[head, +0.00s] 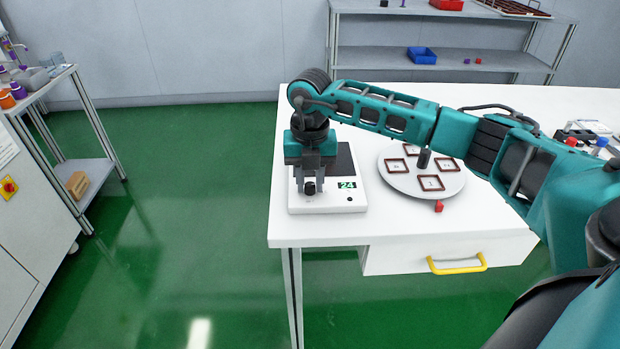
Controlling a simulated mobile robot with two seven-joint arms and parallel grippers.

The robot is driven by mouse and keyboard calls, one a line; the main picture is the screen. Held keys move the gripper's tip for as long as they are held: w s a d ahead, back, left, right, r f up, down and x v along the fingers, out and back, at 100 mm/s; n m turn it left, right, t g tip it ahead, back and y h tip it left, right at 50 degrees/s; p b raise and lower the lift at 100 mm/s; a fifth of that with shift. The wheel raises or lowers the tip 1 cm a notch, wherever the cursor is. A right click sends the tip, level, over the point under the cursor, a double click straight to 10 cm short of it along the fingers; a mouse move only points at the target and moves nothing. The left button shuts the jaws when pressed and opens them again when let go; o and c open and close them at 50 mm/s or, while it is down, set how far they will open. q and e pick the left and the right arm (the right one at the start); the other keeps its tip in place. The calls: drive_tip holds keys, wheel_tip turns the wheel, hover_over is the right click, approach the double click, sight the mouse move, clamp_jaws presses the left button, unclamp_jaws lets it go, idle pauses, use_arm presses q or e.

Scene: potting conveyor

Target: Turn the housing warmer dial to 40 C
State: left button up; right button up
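The housing warmer (356,200) is a flat white box with a dark plate on top, near the left end of the white table. Its small display (347,184) shows 24 in green. The dial (309,189) is a small black knob on its front left part. My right gripper (309,184) points straight down over the warmer, with its two grey fingers on either side of the dial. Whether the fingers touch the dial cannot be made out. The dial's markings are hidden or too small to read. My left gripper is not in view.
A round grey turntable (400,183) with several brown square frames stands right of the warmer, under my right arm. A small red piece (438,206) lies by its front edge. A drawer with a yellow handle (457,265) is below. The table's left edge is close to the warmer.

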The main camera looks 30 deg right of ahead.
sight(310, 184)
drive_tip(key=o, duration=0.4)
drive_tip(key=shift+c, duration=0.2)
wheel_tip(310, 184, up, 13)
idle(0.3)
idle(0.4)
